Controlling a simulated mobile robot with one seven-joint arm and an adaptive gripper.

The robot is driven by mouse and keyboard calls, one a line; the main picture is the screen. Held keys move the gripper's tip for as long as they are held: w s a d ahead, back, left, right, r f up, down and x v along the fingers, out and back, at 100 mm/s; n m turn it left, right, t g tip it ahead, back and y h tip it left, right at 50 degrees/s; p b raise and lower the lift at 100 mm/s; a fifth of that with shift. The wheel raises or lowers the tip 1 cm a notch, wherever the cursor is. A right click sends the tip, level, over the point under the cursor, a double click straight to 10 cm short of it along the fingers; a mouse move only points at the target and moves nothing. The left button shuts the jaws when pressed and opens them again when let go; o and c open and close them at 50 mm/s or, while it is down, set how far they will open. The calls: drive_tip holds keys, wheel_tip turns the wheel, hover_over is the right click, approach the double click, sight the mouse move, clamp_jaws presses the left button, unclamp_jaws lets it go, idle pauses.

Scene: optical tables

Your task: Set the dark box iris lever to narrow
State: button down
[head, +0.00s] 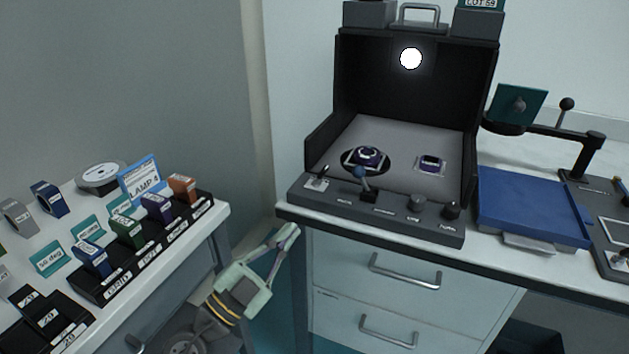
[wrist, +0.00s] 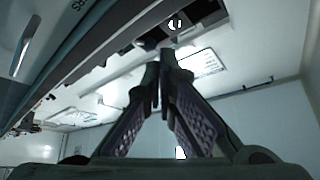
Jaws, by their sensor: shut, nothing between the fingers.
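The dark box (head: 415,90) stands open on the right bench in the head view, with a lit white disc on its back wall. The panel labels are too small to read, so I cannot tell which control is the iris lever. My gripper (head: 295,229) is below and left of the panel, apart from it. In the wrist view my gripper's fingers (wrist: 160,75) meet at the tips and hold nothing.
The left table holds a black rack (head: 150,245) of coloured blocks and a LAMP 4 sign (head: 141,181). A blue tray (head: 532,208) lies right of the dark box, near a stand with a green plate (head: 516,102). Drawer handles (head: 405,271) stick out below the bench.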

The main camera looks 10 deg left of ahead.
sight(342, 204)
drive_tip(key=shift+s+d+f+m+g+h, duration=0.15)
drive_tip(key=shift+s+d+m+g+h, duration=0.2)
drive_tip(key=shift+s+m+g+h, duration=0.4)
drive_tip(key=shift+w+t, duration=0.15)
drive_tip(key=shift+t, duration=0.2)
drive_tip(key=p+x, duration=0.6)
drive_tip(key=x, duration=0.6)
drive_tip(key=shift+w+d+r+p, duration=0.15)
drive_tip(key=shift+d+r+p, duration=0.05)
drive_tip(key=shift+r+p, duration=0.15)
drive_tip(key=shift+w+d+r+p, duration=0.15)
drive_tip(key=shift+w+d+p, duration=0.15)
drive_tip(key=shift+w+d, duration=0.2)
drive_tip(key=shift+m+b, duration=0.25)
drive_tip(key=shift+b, duration=0.65)
